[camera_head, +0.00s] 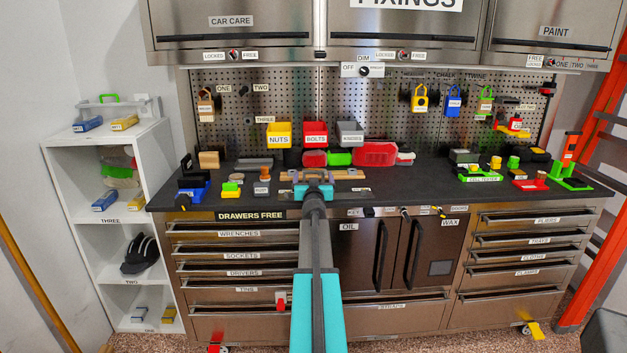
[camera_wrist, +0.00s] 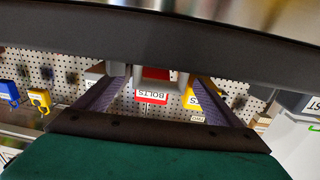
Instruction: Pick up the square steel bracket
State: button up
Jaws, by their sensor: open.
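I cannot pick out the square steel bracket with certainty in either view. My gripper (camera_head: 311,178) is open at the middle of the dark workbench top (camera_head: 410,190), in front of the red and green items. In the wrist view its two fingers (camera_wrist: 155,84) stand wide apart. A small grey metallic shape shows between or beyond them; I cannot tell what it is. My arm and gripper hide part of the bench middle. A wooden strip with small parts (camera_head: 345,175) lies around the gripper.
Yellow NUTS (camera_head: 279,131), red BOLTS (camera_head: 316,131) and grey (camera_head: 350,133) bins hang on the pegboard behind. Small blocks (camera_head: 262,189) stand left of the gripper. Cell tester items (camera_head: 480,178) stand at right. The front right of the bench is fairly clear.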

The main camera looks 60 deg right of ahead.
jog(key=shift+c, duration=0.4)
jog(key=c, duration=1.4)
jog(key=shift+r, duration=0.2)
notch_tip(320, 180, up, 4)
jog(key=p, duration=0.4)
jog(key=shift+f, duration=0.1)
jog(key=p+v, duration=0.1)
jog(key=v, duration=0.4)
jog(key=s+d+p+v, duration=0.1)
jog(key=p+v, duration=0.1)
jog(key=v, duration=0.3)
jog(key=s+r+p+v, duration=0.1)
jog(key=p+v, duration=0.1)
jog(key=v, duration=0.3)
jog(key=shift+s, duration=0.4)
jog(key=shift+f, duration=0.1)
